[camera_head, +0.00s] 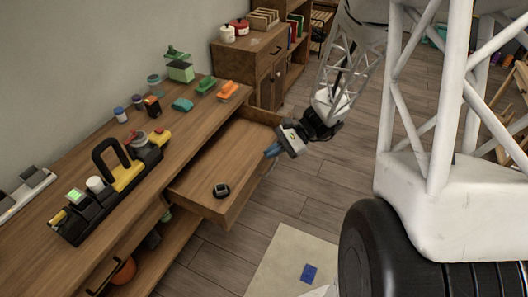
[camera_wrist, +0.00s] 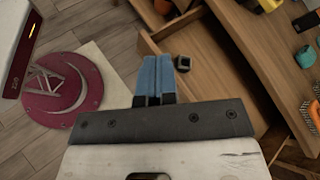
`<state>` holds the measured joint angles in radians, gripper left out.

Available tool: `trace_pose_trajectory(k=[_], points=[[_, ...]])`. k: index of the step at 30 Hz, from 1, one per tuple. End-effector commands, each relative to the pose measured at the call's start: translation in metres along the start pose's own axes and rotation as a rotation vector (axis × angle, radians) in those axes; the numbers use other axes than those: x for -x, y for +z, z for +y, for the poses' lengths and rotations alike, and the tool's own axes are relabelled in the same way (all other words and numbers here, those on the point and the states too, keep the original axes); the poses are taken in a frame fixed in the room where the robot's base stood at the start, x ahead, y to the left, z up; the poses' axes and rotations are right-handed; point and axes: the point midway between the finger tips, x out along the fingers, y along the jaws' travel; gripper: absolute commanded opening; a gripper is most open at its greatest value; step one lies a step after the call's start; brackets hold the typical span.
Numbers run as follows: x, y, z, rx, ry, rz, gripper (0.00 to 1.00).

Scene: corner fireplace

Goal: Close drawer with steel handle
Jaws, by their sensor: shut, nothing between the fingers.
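A wooden drawer (camera_head: 205,202) stands pulled out from the long wooden desk in the head view. A small dark object (camera_head: 221,190) lies in it. My gripper (camera_head: 272,150) has blue fingers, shut and empty, by the drawer's far outer corner. In the wrist view the shut fingers (camera_wrist: 157,75) overlap the drawer (camera_wrist: 205,38), with the small dark object (camera_wrist: 182,63) just right of the fingertips. I cannot tell whether the fingers touch the drawer. No steel handle can be made out; the drawer's outer front face is largely hidden.
The desktop (camera_head: 70,262) holds a black and yellow tool set (camera_head: 120,178), jars and colored blocks. A wooden cabinet (camera_head: 262,62) stands behind. A pale mat (camera_head: 285,262) with a blue patch lies on the floor. Wood floor is open right of the drawer.

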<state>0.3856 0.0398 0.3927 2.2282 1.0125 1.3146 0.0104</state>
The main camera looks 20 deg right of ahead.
Motion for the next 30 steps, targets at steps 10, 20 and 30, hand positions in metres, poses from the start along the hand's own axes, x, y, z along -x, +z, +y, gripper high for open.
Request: trace_pose_trajectory(k=[10, 20, 30], points=[[0.006, -0.081, -0.001, -0.205, -0.246, -0.116, 0.0], [0.016, -0.162, 0.013, -0.381, -0.494, -0.201, 0.0], [0.026, -0.245, 0.044, -0.542, -0.751, -0.258, 0.0]])
